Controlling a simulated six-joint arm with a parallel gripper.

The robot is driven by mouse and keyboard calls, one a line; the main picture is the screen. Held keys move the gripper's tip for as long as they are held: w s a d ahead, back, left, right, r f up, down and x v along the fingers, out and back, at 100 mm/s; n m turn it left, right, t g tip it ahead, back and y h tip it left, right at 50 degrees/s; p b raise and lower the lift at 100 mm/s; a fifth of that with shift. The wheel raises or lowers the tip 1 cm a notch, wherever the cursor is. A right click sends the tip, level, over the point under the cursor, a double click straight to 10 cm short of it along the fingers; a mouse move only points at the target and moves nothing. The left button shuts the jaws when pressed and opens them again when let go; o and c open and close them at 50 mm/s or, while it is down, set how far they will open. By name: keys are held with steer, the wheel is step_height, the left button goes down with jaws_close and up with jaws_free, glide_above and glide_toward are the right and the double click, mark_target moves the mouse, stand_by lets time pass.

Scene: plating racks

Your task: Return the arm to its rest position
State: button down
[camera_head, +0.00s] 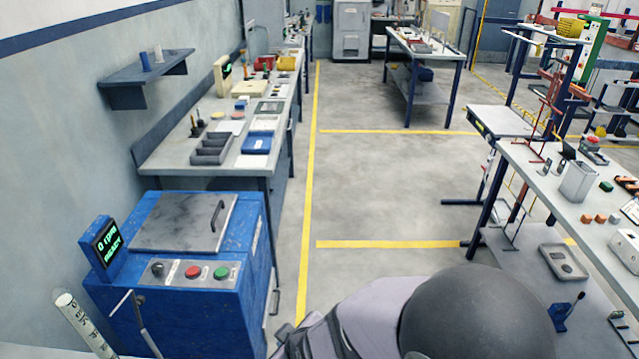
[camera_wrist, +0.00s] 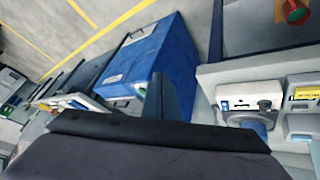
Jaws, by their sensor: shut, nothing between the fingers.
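In the wrist view my gripper (camera_wrist: 162,94) shows as dark fingers rising from a wide dark body at the bottom of the picture. It is shut and empty. Behind the fingers is a large blue cabinet (camera_wrist: 150,55); I cannot tell if they are close to it. In the head view my arm's rounded dark joint and a grey link fill the bottom centre and right. My gripper is not visible there.
In the head view a blue machine (camera_head: 185,265) with a closed grey lid stands lower left. A long bench (camera_head: 165,160) runs along the left wall. A cluttered table (camera_head: 545,180) stands at right. The floor (camera_head: 385,190) between them is clear.

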steer(key=s+d+r+m+g+h, duration=0.1)
steer(key=s+d+m+g, duration=0.2)
steer(key=d, duration=0.8)
steer(key=s+d+r+m+g+h, duration=0.1)
steer(key=s+d+m+g+h, duration=0.1)
steer(key=s+d+m, duration=0.5)
steer(key=d+g, duration=0.1)
steer(key=d, duration=0.3)
steer(key=shift+s+d+r+m+h, duration=0.15)
steer(key=shift+d+r+m+h, duration=0.05)
steer(key=shift+d+m+h, duration=0.15)
